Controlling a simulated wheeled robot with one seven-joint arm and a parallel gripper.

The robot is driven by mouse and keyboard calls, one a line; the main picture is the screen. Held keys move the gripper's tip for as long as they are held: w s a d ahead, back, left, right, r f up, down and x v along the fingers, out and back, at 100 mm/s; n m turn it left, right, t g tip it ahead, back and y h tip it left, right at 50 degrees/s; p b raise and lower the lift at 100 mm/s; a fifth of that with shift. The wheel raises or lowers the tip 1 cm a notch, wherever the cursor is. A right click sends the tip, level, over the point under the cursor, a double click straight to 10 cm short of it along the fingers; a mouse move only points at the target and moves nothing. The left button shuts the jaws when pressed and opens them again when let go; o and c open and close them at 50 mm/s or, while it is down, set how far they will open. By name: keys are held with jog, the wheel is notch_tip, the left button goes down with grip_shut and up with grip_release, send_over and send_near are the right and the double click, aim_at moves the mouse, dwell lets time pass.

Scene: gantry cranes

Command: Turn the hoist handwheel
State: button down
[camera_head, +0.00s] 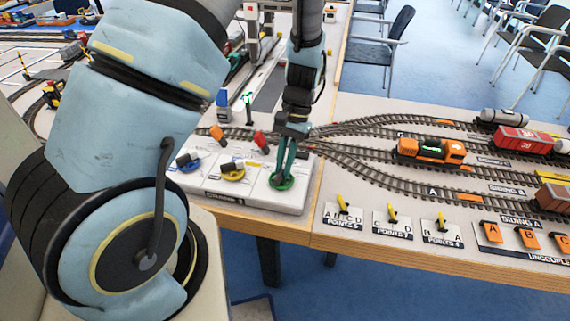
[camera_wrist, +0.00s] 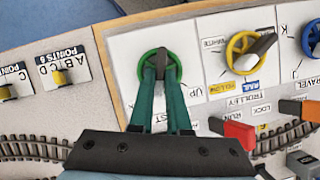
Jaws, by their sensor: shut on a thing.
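The hoist handwheel is a green wheel (camera_head: 284,187) at the right end of the white control panel in the head view. In the wrist view the green wheel (camera_wrist: 178,66) lies on a white plate partly marked "ST" and "UP". My gripper (camera_head: 282,173) points down onto it. Its two green fingers (camera_wrist: 160,64) reach the wheel and are shut on it at its middle. The fingers hide the hub and the near part of the rim.
Beside it are a yellow trolley wheel (camera_wrist: 243,52) and a blue wheel (camera_head: 188,160). A red lever (camera_wrist: 239,134) and an orange lever (camera_head: 216,133) stand close behind. Points levers (camera_head: 392,216) and tracks with an orange locomotive (camera_head: 430,150) lie to the right.

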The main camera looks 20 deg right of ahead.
jog(key=shift+w+a+n+g+h, duration=0.15)
jog(key=shift+n+h, duration=0.15)
jog(key=shift+n, duration=0.55)
jog(key=shift+d+n+g+h, duration=0.15)
jog(key=shift+n+h, duration=0.15)
jog(key=shift+n, duration=0.55)
jog(key=shift+a, duration=0.1)
jog(key=c, duration=0.9)
grip_release()
jog(key=shift+r, duration=0.1)
jog(key=b+v, duration=0.2)
jog(key=v, duration=0.8)
jog(key=shift+w+r, duration=0.25)
jog(key=shift+r, duration=0.05)
